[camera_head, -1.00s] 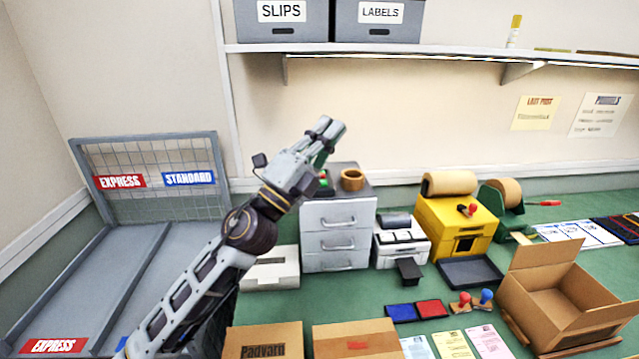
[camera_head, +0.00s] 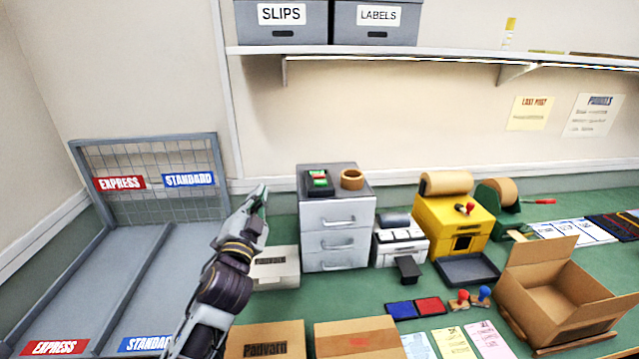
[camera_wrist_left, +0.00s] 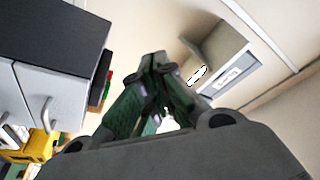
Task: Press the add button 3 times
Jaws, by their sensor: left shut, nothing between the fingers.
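A small dark device (camera_head: 319,183) with green and red parts sits on top of the grey drawer cabinet (camera_head: 335,237). No add label can be read on it. In the left wrist view the device (camera_wrist_left: 101,84) shows at the cabinet's edge, left of my fingers. My left gripper (camera_head: 262,188) is shut and empty, just left of the cabinet and apart from the device. Its closed fingertips (camera_wrist_left: 158,60) also show in the left wrist view. My right gripper is not in view.
A tape roll (camera_head: 352,179) sits beside the device on the cabinet. A grey sorting rack (camera_head: 60,275) stands at the left. A white box (camera_head: 276,270) is below my gripper. A shelf (camera_head: 420,52) with storage boxes runs above, with open air between it and the cabinet.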

